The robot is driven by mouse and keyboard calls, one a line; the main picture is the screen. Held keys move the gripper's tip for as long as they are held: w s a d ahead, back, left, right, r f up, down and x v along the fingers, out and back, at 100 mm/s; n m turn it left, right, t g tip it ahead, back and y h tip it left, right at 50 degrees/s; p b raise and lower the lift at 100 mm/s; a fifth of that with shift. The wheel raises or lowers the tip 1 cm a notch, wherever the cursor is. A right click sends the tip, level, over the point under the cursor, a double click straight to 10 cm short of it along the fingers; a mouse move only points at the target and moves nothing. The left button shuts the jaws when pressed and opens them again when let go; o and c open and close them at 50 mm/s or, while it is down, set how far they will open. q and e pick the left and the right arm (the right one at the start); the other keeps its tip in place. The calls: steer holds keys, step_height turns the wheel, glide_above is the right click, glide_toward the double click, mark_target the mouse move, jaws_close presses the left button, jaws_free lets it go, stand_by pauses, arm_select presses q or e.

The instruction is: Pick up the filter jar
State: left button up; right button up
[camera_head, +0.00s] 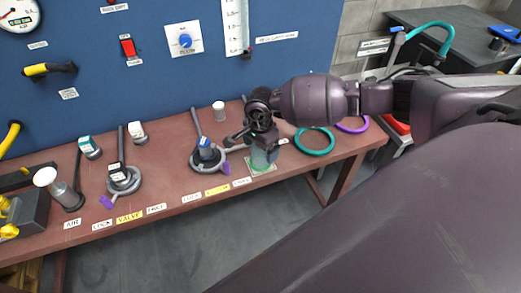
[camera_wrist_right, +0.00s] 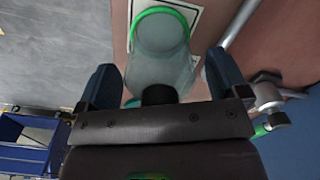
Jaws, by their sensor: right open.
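The filter jar (camera_head: 260,160) is a translucent, greenish vessel standing on a pale square label on the brown bench, near its front edge. My right gripper (camera_head: 262,141) is over it from above and hides its upper part. In the right wrist view, the jar (camera_wrist_right: 160,62) shows a bright green ring at its far end and a dark part close to the palm. The open fingers of my right gripper (camera_wrist_right: 163,78) stand on either side of it, with gaps visible. My left gripper is not in view.
A grey valve ring with a blue-tagged lever (camera_head: 205,155) stands just left of the jar; its pipe passes close to my right gripper. Teal (camera_head: 315,141) and purple (camera_head: 354,125) rings lie to the right. A blue panel (camera_head: 110,95) rises behind the bench.

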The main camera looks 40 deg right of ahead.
steer(key=c, duration=0.9)
steer(key=shift+r, duration=0.1)
steer(key=shift+c, duration=0.2)
step_height(320, 180, up, 20)
